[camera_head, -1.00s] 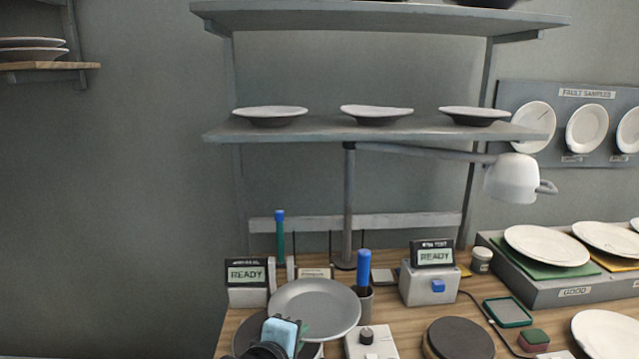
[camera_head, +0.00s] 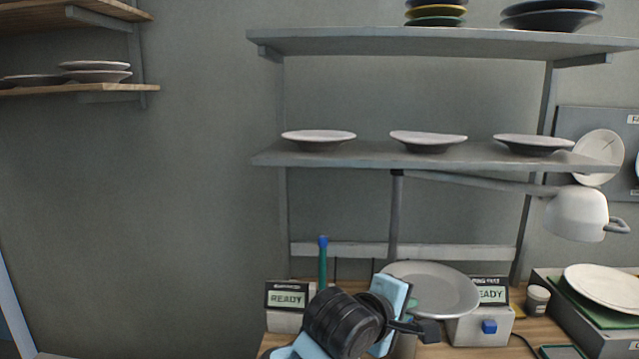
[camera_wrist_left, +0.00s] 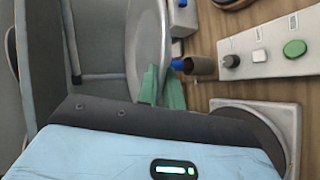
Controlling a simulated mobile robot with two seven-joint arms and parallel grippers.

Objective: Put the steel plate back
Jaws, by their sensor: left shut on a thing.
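The steel plate (camera_head: 445,287) is a round grey dish held tilted above the bench, in front of the gap between the two READY devices. My left gripper (camera_head: 412,306) is shut on its near left edge; my wrist hides part of the grip in the head view. In the left wrist view the plate (camera_wrist_left: 146,45) stands nearly edge-on, with the green fingertips (camera_wrist_left: 163,88) at its rim. My right gripper is in neither view.
A left READY device (camera_head: 287,299) and a right READY device (camera_head: 483,318) stand on the bench. A shelf (camera_head: 440,157) with three pale plates is above, with a lamp (camera_head: 577,213) below it. A square base with a round disc (camera_wrist_left: 262,125) shows in the wrist view.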

